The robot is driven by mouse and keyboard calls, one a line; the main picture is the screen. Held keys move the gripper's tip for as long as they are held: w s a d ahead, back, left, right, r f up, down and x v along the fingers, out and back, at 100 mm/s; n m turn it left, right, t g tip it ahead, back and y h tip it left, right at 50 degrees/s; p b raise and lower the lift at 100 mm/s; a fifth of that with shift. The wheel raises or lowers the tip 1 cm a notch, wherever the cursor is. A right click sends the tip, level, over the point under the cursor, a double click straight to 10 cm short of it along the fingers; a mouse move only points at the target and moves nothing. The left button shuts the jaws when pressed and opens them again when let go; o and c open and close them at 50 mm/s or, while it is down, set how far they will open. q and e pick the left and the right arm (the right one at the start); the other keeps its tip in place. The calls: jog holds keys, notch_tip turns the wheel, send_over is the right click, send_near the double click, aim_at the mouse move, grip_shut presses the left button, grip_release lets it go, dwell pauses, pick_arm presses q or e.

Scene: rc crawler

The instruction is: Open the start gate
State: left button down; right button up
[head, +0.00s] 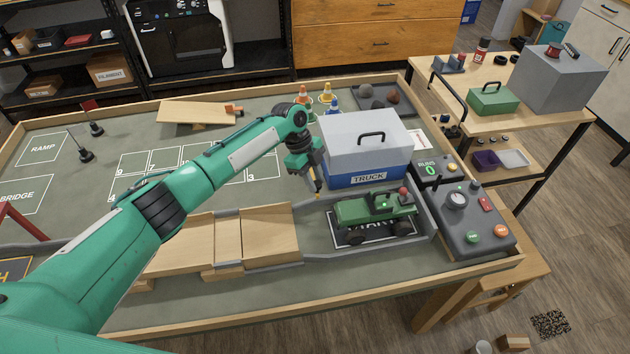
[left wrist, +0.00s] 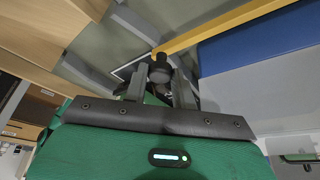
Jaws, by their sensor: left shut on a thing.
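The start gate shows in the left wrist view as a yellow bar (left wrist: 215,28) with a dark knob (left wrist: 159,68) at its near end. In the head view only a small yellow-orange bit of it shows (head: 318,184), beside the truck box. My left gripper (head: 313,183) points down there, its fingers shut on the knob; they also show in the left wrist view (left wrist: 159,84). How far the bar is raised I cannot tell. The green crawler (head: 372,210) stands on the dark start pad, right of the gate. My right gripper is not in view.
The white and blue truck box (head: 365,150) stands close behind the gate. Grey track walls (head: 430,222) surround the crawler. A wooden ramp (head: 270,236) lies to the left. A grey control console (head: 464,222) with buttons is at the right.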

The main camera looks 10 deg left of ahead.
pick_arm(q)
jog(key=c, duration=1.1)
grip_release()
jog(key=shift+c, duration=0.2)
jog(key=b+v, duration=0.2)
jog(key=v, duration=1.2)
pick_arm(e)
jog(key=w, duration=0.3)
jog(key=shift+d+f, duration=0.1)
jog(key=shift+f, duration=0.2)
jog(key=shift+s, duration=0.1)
